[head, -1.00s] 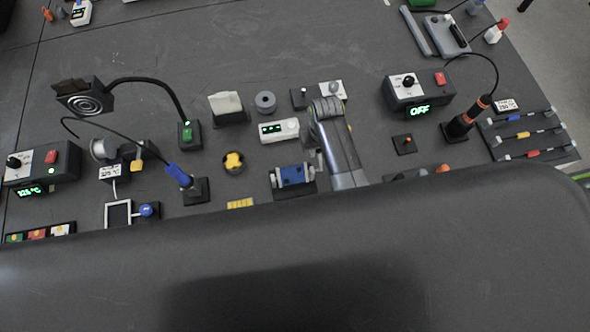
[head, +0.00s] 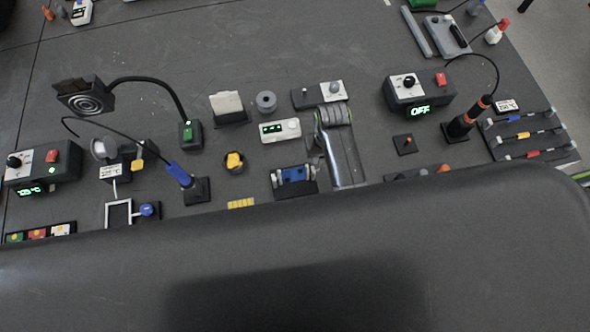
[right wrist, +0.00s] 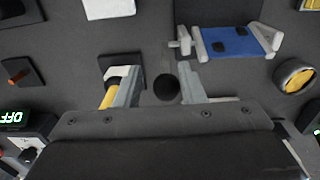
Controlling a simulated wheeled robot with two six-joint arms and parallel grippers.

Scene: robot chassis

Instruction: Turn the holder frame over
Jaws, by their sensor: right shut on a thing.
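The holder frame (head: 293,176) is a blue board between pale grey end posts on a black base, in front of the middle of the bench. In the right wrist view the holder frame (right wrist: 238,42) is at the upper right, its blue face with black spots showing. My right gripper (right wrist: 160,66) is beside the frame's near end, which has a small pale knob. My left gripper is not in view.
A white display box (head: 281,130) and a yellow knob (head: 234,161) stand near the frame. A blue-handled tool on a stand (head: 181,176) is to the left. The control box reading OFF (head: 418,91) is to the right.

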